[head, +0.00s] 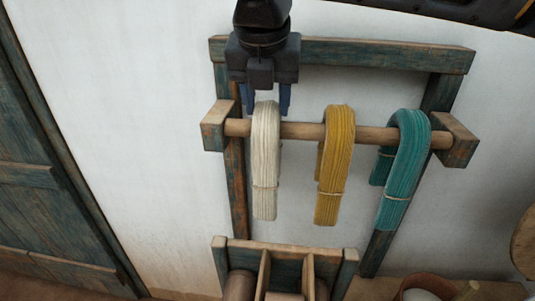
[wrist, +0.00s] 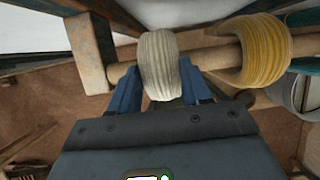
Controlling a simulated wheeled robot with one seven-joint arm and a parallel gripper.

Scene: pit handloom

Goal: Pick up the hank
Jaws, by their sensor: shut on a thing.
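A white hank (head: 265,170) hangs over the left part of a wooden peg rail (head: 295,131), tied with a thin band low down. My gripper (head: 266,108) points down at the top of the white hank from above. Its blue fingers are shut on the hank, one on each side. The wrist view also shows the white hank (wrist: 160,65) between the fingers, still looped over the rail. A yellow hank (head: 334,165) hangs at the middle of the rail and a teal hank (head: 403,170) at its right end.
The rail sits between two end blocks (head: 458,140) on a blue-green wooden frame (head: 390,55) against a white wall. A slotted wooden rack (head: 285,252) stands below. A bowl (head: 425,287) is at the lower right. A door (head: 50,190) is at the left.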

